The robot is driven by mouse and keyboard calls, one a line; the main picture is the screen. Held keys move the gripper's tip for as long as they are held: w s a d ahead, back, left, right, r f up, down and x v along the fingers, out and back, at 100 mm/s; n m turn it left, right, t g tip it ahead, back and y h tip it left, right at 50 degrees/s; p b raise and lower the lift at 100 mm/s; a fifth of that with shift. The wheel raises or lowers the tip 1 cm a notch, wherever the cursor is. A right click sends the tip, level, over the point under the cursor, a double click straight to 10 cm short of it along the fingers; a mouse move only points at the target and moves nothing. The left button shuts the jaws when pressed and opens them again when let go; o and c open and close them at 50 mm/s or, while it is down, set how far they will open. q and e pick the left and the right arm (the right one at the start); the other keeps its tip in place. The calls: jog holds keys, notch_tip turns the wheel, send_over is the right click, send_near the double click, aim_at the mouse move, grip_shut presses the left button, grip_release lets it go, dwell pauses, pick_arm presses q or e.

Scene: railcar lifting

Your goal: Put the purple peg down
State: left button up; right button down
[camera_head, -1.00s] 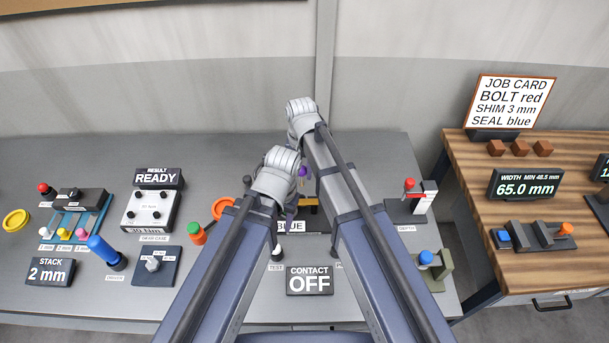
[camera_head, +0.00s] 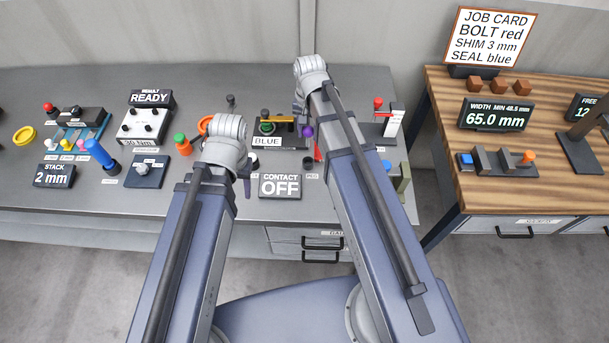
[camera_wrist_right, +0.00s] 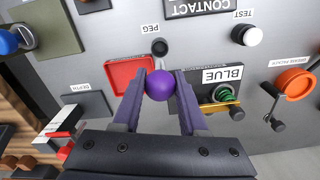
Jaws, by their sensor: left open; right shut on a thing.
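The purple peg shows as a round purple knob (camera_wrist_right: 160,85) between the fingers of my right gripper (camera_wrist_right: 158,82) in the right wrist view. That gripper is shut on it. A grey shank shows beyond the knob, near a dark round spot (camera_wrist_right: 159,47) under the PEG label (camera_wrist_right: 149,28); I cannot tell whether it touches anything. In the head view the purple knob (camera_head: 308,131) shows just right of the BLUE sign (camera_head: 267,141), partly beside my right arm. My left gripper (camera_head: 247,182) is open and empty, left of the CONTACT display, mostly hidden by its wrist.
A red tray (camera_wrist_right: 118,76) lies beside the peg. The BLUE fixture with a green part (camera_wrist_right: 224,94), a white-topped TEST post (camera_wrist_right: 250,36) and an orange ring (camera_wrist_right: 294,83) stand near. The CONTACT display (camera_head: 280,186) reads OFF. A wooden bench (camera_head: 540,135) is at the right.

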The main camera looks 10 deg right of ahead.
aim_at(308, 146)
pick_arm(q)
jog(key=shift+f, duration=0.1)
pick_arm(e)
jog(key=shift+f, duration=0.1)
pick_arm(q)
notch_tip(308, 146, down, 6)
jog(key=b, duration=0.6)
pick_arm(e)
notch_tip(308, 146, down, 6)
jog(key=shift+f, duration=0.1)
pick_arm(q)
jog(key=shift+f, duration=0.2)
pick_arm(e)
jog(key=shift+f, duration=0.1)
pick_arm(q)
notch_tip(308, 146, down, 4)
jog(key=b, duration=0.4)
jog(key=shift+r, duration=0.25)
pick_arm(e)
notch_tip(308, 146, down, 4)
jog(key=shift+r, duration=0.25)
pick_arm(q)
jog(key=shift+f, duration=0.2)
pick_arm(e)
jog(key=shift+f, duration=0.15)
jog(key=shift+c, duration=2.2)
grip_release()
